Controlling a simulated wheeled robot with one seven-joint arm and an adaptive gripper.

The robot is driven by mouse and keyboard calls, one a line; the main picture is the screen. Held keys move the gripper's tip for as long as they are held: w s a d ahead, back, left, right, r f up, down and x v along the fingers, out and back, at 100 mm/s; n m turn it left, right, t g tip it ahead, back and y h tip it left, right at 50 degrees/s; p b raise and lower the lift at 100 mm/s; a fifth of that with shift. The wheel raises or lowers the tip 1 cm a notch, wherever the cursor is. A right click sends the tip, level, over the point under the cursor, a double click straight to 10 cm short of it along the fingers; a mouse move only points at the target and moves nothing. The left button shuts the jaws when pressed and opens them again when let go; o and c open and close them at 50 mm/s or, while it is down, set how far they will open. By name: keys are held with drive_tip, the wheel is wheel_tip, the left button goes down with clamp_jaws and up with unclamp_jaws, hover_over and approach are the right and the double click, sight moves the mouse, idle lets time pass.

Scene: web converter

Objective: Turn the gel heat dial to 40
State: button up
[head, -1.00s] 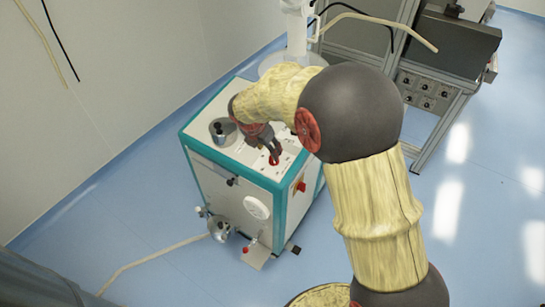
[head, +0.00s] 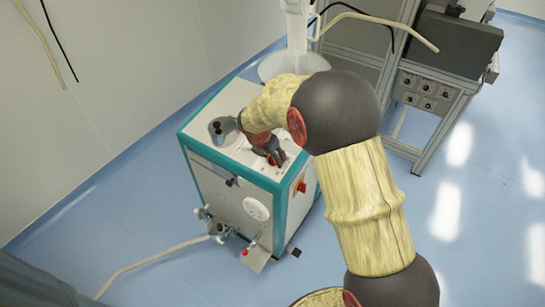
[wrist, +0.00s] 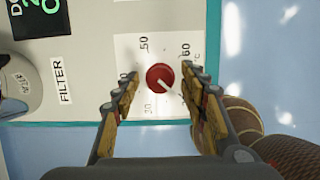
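The heat dial is a round red knob (wrist: 160,77) on a white printed scale (wrist: 133,48) in the wrist view. The numbers 50 and 60 show above it; fainter marks lie below left. A pale pointer line runs from the knob toward the lower right. My gripper (wrist: 163,84) is open, with one finger left of the knob and one right, and visible gaps between. In the head view, my gripper (head: 276,158) is over the front right of the machine's top and hides the dial.
The white and teal machine (head: 225,186) has a metal pot (head: 222,132) on its top. A red switch (head: 301,187) is on its side. A FILTER label (wrist: 61,82) and a display (wrist: 40,17) lie left of the dial. A grey equipment frame (head: 420,90) stands behind right.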

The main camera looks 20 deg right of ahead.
drive_tip(key=c, duration=1)
drive_tip(key=shift+m, duration=0.3)
